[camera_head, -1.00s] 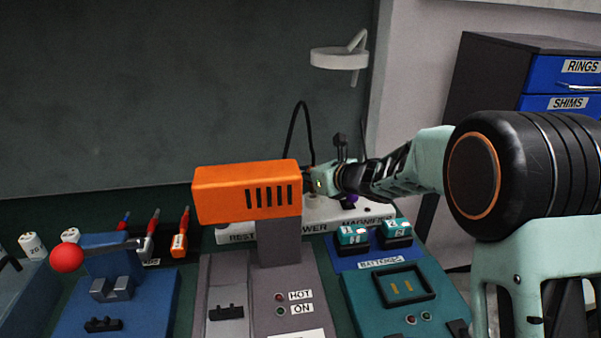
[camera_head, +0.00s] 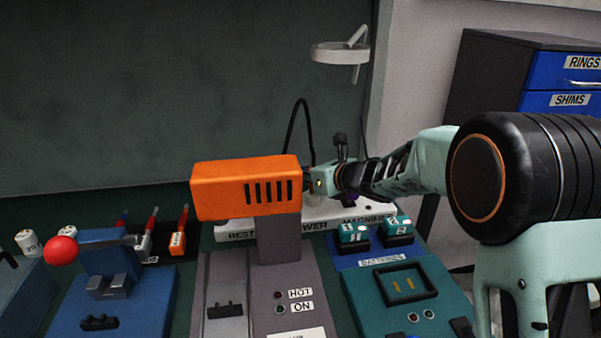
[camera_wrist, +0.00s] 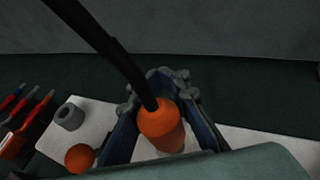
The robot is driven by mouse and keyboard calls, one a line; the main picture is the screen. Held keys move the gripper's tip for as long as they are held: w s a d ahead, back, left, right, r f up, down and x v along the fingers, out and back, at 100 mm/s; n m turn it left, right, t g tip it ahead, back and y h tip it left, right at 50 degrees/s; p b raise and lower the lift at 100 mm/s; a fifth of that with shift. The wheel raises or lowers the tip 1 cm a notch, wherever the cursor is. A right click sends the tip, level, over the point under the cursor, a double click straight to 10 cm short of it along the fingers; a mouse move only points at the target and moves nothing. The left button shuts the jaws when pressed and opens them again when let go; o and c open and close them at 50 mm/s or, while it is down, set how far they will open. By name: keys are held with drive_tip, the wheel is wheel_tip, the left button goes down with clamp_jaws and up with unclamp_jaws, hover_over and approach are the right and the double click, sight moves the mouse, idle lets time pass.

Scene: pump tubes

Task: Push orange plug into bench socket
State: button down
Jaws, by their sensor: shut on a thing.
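The orange plug (camera_wrist: 162,127) shows in the wrist view with a black cable running up from its top. My gripper (camera_wrist: 165,92) is shut around it, one finger on each side. The plug is held over the pale socket strip (camera_wrist: 238,141); its lower end is hidden, so I cannot tell whether it touches the strip. In the head view my gripper (camera_head: 312,180) is behind the orange machine head, which hides the plug and its fingertips. The bench socket strip (camera_head: 331,213) runs behind the machines, with labels reading POWER and MAGNIFIER.
The orange machine head (camera_head: 246,188) stands in front of my gripper. Battery blocks (camera_head: 354,233) sit in a blue holder to the right. A grey cylinder (camera_wrist: 69,117) and an orange ball-like part (camera_wrist: 79,157) lie left of my gripper. Red-handled tools (camera_head: 150,228) stand at left.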

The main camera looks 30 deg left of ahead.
drive_tip(key=shift+f+b, duration=1.6)
drive_tip(key=shift+b, duration=0.2)
drive_tip(key=c, duration=1.8)
unclamp_jaws()
drive_tip(key=shift+o, duration=0.2)
drive_tip(key=v, duration=1.2)
drive_tip(key=shift+d, duration=0.1)
drive_tip(key=shift+r, duration=0.1)
